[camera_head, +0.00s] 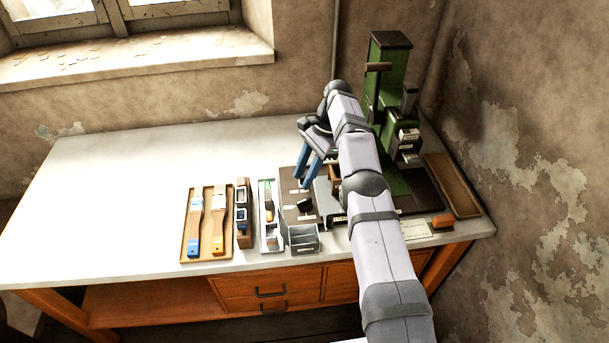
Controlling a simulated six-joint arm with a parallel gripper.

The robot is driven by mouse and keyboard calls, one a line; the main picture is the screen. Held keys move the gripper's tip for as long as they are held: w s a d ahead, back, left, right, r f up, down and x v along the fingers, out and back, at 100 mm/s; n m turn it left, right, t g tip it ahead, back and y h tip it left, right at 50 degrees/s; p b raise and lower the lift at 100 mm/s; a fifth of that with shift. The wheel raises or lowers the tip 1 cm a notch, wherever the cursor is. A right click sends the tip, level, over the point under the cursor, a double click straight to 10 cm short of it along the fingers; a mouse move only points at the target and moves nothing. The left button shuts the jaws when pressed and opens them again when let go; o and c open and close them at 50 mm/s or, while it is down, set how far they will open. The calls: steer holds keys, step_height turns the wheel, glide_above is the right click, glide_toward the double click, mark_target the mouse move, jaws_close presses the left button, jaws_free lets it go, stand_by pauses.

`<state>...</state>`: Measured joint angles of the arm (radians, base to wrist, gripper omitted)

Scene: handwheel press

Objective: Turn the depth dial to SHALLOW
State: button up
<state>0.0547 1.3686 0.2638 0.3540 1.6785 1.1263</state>
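A dark brown panel (291,182) with small pale labels lies on the bench, left of the green press (391,62). A black knob (304,205) sits on the panel's front part and looks like the depth dial. The labels are too small to read, so I cannot tell its setting. My gripper (303,183) has two blue fingers pointing down, with a gap between them. It appears empty and is above and behind the knob in the picture, apart from it. My arm hides part of the press base and the area right of the panel.
A small grey divided bin (304,239) stands in front of the panel. A white tray (271,242), a dark holder (243,236) and a wooden tray with two brushes (188,228) stand to the left. A brown tray (462,196) lies at right. The bench's left half (120,200) is clear.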

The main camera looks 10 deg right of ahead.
steer(key=a+r+n+b, duration=0.1)
steer(key=a+r+b, duration=0.2)
steer(key=a+r, duration=0.15)
steer(key=m+t+h+b, duration=0.1)
steer(key=t+h+b, duration=0.1)
steer(key=h, duration=0.2)
glide_above(303, 201)
step_height(303, 201, down, 7)
steer(key=shift+w, duration=0.15)
steer(key=shift+f+p, duration=1.4)
steer(key=shift+f, duration=2.25)
steer(key=shift+c, duration=0.6)
jaws_close()
